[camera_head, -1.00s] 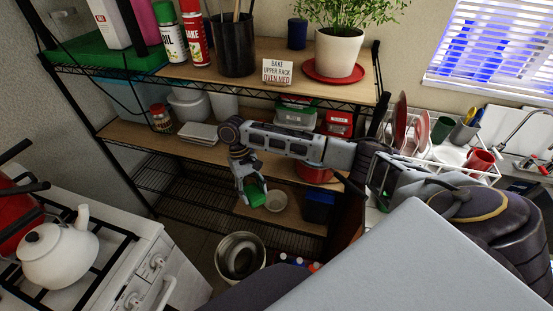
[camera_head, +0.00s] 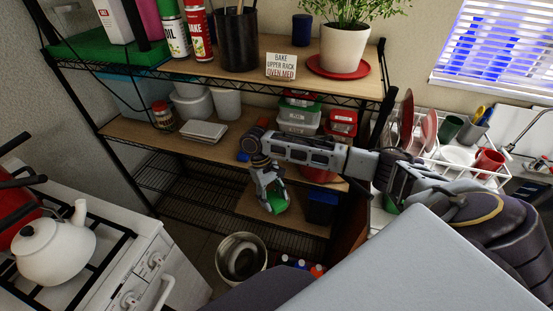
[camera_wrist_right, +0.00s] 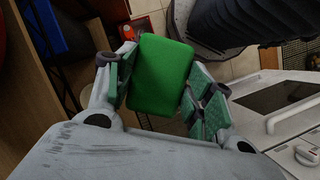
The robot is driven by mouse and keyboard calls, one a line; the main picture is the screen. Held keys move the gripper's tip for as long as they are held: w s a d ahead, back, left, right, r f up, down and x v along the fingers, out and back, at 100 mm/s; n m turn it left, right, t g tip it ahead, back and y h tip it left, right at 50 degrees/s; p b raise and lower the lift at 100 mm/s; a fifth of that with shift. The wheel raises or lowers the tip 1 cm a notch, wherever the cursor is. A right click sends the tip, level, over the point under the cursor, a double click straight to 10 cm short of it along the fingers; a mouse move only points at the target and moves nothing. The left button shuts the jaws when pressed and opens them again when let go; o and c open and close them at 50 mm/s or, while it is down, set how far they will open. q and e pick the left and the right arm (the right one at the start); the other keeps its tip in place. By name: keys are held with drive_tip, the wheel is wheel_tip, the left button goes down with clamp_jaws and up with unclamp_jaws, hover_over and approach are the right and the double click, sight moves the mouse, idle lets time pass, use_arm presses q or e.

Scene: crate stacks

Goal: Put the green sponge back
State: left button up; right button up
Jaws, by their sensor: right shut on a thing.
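The green sponge (camera_head: 277,207) is held between the fingers of my right gripper (camera_head: 270,193), over the lower wooden shelf board (camera_head: 252,204). In the right wrist view the sponge (camera_wrist_right: 161,73) sits between the two fingers of the right gripper (camera_wrist_right: 160,88), with the pads against its sides. The small white bowl on that board is now mostly hidden behind the gripper and sponge. My left gripper is not in view.
A dark blue bin (camera_head: 321,208) stands just right of the sponge. A metal pot (camera_head: 241,257) is below on the floor. Upper shelves hold white containers (camera_head: 226,103) and a plant pot (camera_head: 343,48). A stove with a white kettle (camera_head: 55,245) is at left.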

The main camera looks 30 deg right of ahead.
sight(272, 193)
drive_tip(key=n, duration=0.1)
drive_tip(key=w+n+h, duration=0.1)
drive_tip(key=n, duration=0.1)
drive_tip(key=r+n, duration=0.1)
drive_tip(key=shift+w+d+n+t+h, duration=0.2)
drive_tip(key=shift+w+n+t+h, duration=0.2)
drive_tip(key=n, duration=0.1)
drive_tip(key=w+r+n+h, duration=0.1)
drive_tip(key=n, duration=0.1)
drive_tip(key=shift+w+a+t, duration=0.1)
drive_tip(key=shift+a+t, duration=0.05)
drive_tip(key=shift+t, duration=0.25)
drive_tip(key=shift+w+a+r+n+t, duration=0.15)
drive_tip(key=shift+w+r+n+t, duration=0.45)
drive_tip(key=shift+n, duration=2.15)
drive_tip(key=shift+w+a+r+n+t, duration=0.15)
drive_tip(key=shift+w+n+t, duration=0.5)
drive_tip(key=shift+n+t, duration=1.45)
drive_tip(key=shift+w+a+r+n+t, duration=0.15)
drive_tip(key=shift+w+r+n, duration=0.4)
drive_tip(key=shift+n, duration=2.9)
drive_tip(key=shift+w+f, duration=0.1)
drive_tip(key=shift+f, duration=0.05)
drive_tip(key=shift+d, duration=0.1)
